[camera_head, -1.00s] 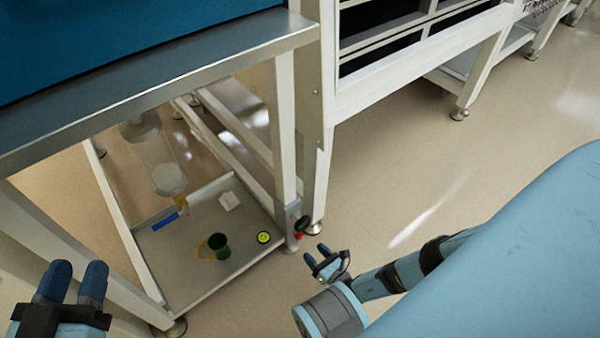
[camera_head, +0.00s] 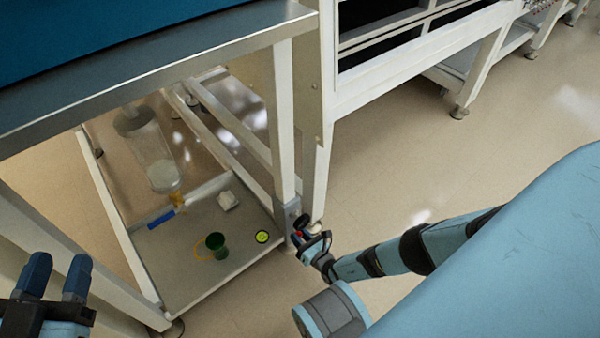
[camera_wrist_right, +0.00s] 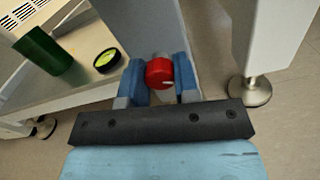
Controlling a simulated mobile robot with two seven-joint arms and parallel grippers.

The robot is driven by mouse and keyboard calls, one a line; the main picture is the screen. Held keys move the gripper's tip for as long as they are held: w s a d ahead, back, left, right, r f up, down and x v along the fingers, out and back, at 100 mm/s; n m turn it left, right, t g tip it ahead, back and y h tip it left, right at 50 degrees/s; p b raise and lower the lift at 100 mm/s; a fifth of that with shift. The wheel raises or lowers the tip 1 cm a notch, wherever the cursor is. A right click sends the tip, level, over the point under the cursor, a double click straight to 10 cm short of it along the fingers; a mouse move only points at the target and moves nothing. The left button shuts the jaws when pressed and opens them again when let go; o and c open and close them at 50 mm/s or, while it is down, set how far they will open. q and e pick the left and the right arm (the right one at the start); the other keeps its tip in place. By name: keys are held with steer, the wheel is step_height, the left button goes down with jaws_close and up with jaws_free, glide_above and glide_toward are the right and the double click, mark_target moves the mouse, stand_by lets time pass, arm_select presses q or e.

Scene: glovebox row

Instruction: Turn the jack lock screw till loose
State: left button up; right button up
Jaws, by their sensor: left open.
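The jack lock screw shows as a red knob (camera_wrist_right: 159,73) in the right wrist view, at the foot of the frame post. My right gripper (camera_wrist_right: 160,80) has one blue finger on each side of this knob. I cannot tell whether the fingers press on it. In the head view my right gripper (camera_head: 313,243) is at the post's lower end and partly covers the red knob (camera_head: 296,239). My left gripper (camera_head: 55,277) is open and empty at the lower left, away from the post.
A low tray shelf (camera_head: 190,283) holds a green cup (camera_head: 218,246), a round black-and-yellow disc (camera_head: 262,237), a white block (camera_head: 228,201) and a blue piece (camera_head: 161,219). A black knob (camera_head: 302,222) sits above the red one. A levelling foot (camera_wrist_right: 249,91) stands to the right. Open floor lies right.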

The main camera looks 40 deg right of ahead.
steer(key=shift+c, duration=0.5)
steer(key=shift+n, duration=0.8)
steer(key=n, duration=2.1)
steer(key=shift+f, duration=0.1)
arm_select(q)
steer(key=shift+f, duration=0.1)
arm_select(e)
steer(key=shift+n, duration=0.4)
arm_select(q)
steer(key=shift+d, duration=0.1)
arm_select(e)
steer(key=shift+s, duration=0.1)
